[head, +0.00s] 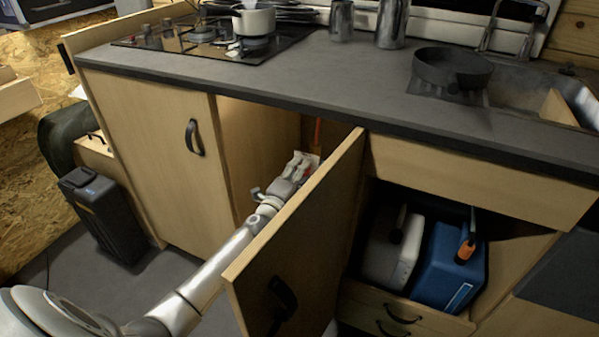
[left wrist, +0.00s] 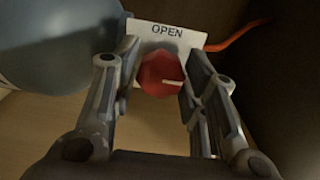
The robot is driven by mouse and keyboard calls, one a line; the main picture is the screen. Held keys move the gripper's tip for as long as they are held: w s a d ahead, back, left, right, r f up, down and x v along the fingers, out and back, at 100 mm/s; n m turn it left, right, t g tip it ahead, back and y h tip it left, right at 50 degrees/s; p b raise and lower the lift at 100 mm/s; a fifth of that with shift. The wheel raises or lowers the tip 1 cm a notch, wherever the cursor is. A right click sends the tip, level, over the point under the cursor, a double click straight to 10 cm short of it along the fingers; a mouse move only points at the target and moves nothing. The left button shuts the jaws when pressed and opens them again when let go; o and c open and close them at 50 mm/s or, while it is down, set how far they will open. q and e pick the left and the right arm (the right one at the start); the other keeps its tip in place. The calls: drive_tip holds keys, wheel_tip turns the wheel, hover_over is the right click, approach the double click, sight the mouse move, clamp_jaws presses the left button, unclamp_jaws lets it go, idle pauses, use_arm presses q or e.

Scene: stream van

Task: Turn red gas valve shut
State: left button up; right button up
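The red valve knob (left wrist: 160,75) shows in the left wrist view, with a white pointer line toward the right. Behind it is a white plate (left wrist: 168,36) marked OPEN. My left gripper (left wrist: 162,60) is open, with one finger on each side of the knob. The left finger seems slightly apart from the knob; whether the right one touches it I cannot tell. In the head view my left gripper (head: 298,164) reaches into the open cabinet, and it mostly hides the knob. My right gripper is not in view.
The open cabinet door (head: 300,235) stands just right of my left arm. The dark countertop (head: 330,80) lies above the gripper. A grey-blue rounded tank (left wrist: 60,40) is left of the plate, and an orange hose (left wrist: 238,34) runs off to the right.

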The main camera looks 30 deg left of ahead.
use_arm(q)
drive_tip(key=shift+o, duration=1.2)
drive_tip(key=s, duration=1.2)
drive_tip(key=shift+d, duration=0.35)
